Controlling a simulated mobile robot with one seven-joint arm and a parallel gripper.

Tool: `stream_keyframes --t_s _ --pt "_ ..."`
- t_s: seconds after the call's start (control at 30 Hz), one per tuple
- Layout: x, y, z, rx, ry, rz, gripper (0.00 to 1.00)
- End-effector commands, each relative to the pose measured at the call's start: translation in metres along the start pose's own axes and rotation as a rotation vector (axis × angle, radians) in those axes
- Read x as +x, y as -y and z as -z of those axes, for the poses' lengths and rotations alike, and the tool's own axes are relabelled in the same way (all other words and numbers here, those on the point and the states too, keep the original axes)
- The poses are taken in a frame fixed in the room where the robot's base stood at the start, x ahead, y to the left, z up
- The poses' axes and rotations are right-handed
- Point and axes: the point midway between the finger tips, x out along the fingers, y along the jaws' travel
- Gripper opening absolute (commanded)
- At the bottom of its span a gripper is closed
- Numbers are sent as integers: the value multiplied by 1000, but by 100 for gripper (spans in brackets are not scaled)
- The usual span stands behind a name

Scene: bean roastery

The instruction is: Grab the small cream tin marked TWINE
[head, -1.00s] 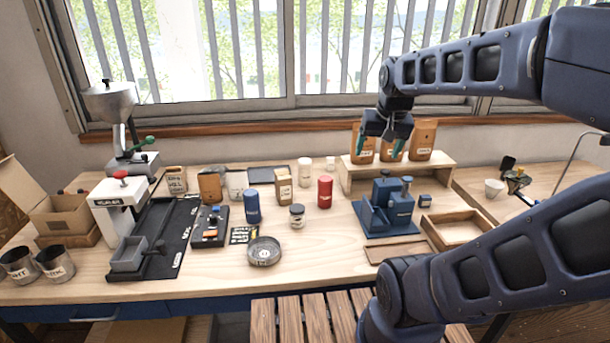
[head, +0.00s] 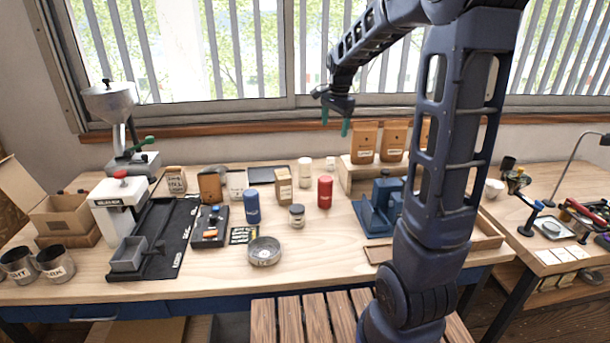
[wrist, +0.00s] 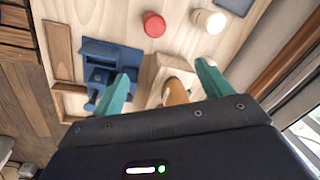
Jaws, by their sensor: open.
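Two cream tins stand at the back of the bench in the head view: a taller one (head: 305,172) and a smaller one (head: 331,163) to its right. Their labels are too small to read, so I cannot confirm which says TWINE. A cream round-topped tin (wrist: 209,21), likely the smaller one, shows at the top of the wrist view. My gripper (head: 335,122) is open and empty, high above the back of the bench near the window. Its green fingers (wrist: 162,75) point down, apart from the tins.
A red tin (head: 325,192) stands in front of the smaller cream tin.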

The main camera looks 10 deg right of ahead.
Motion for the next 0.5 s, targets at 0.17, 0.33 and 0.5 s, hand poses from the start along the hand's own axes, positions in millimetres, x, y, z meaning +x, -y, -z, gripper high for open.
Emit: stream_keyframes --t_s 0.17,0.33,0.5 --pt "35 44 9 149 14 -38 77" --pt "72 82 14 296 18 -73 77" --pt "114 118 17 441 16 -110 77"
